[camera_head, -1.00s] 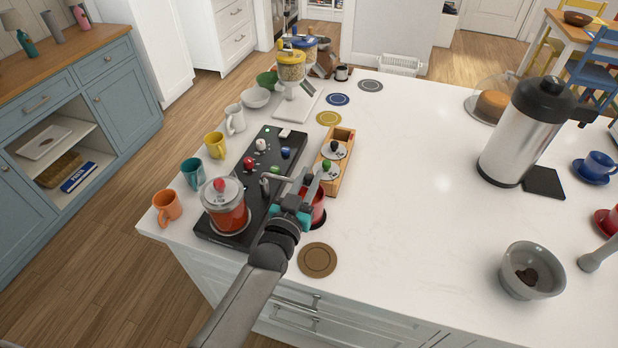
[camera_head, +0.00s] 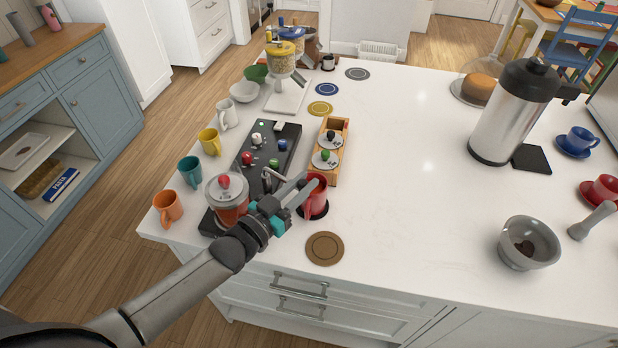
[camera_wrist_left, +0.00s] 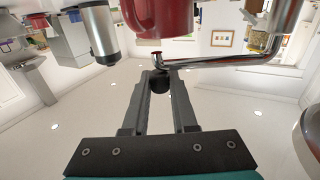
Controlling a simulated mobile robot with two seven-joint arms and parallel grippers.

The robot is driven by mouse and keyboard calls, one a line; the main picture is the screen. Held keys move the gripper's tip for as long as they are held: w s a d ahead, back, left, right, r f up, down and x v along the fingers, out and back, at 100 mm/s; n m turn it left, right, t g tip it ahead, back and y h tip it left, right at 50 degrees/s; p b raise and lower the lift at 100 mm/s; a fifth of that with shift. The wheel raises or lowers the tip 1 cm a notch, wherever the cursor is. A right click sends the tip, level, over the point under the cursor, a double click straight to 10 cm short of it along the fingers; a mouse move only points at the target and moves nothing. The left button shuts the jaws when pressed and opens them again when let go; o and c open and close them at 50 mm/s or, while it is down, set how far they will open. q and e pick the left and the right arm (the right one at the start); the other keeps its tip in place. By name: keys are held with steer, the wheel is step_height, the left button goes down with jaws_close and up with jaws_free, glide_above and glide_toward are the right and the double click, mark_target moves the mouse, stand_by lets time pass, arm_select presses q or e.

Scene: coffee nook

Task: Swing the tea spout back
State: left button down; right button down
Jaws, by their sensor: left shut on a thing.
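The tea spout is a thin chrome tube (camera_head: 272,176) by the clear brewing vessel (camera_head: 228,196) with red-knobbed lid, on the black machine. In the left wrist view the bent tube (camera_wrist_left: 225,63) leads to a black knob (camera_wrist_left: 160,83). My left gripper (camera_head: 303,184) is shut on that knob; its fingers also show in the left wrist view (camera_wrist_left: 160,90). A red mug (camera_head: 317,194) stands upright on a dark round spot just right of the fingertips. It also shows in the left wrist view (camera_wrist_left: 158,16). The gripper hides part of the spout. My right gripper is out of view.
Orange (camera_head: 168,207), teal (camera_head: 189,170) and yellow (camera_head: 210,141) mugs line the counter's left edge. A wooden tray (camera_head: 340,126) lies behind the red mug, and a brown coaster (camera_head: 325,248) in front. The counter's middle (camera_head: 410,180) is clear.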

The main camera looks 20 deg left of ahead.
arm_select(q)
steer(key=shift+s+a+f+m+g+h+b, duration=0.1)
steer(key=shift+s+a+m+g+h+b, duration=0.1)
steer(key=shift+s+m+h, duration=0.15)
steer(key=shift+s+a+m+g+h+b, duration=0.1)
steer(key=shift+s+m+g+h, duration=0.1)
steer(key=shift+m+h, duration=0.2)
steer(key=shift+s+a+m+g+h+b, duration=0.2)
steer(key=shift+s+m+g+h+b, duration=0.2)
steer(key=shift+h, duration=0.3)
steer(key=shift+s+a+m+g+h+b, duration=0.15)
steer(key=shift+s+m+g+h+b, duration=0.2)
steer(key=shift+h, duration=0.3)
steer(key=shift+s, duration=0.1)
steer(key=c, duration=0.7)
jaws_free()
steer(key=v, duration=1.5)
steer(key=shift+a, duration=0.1)
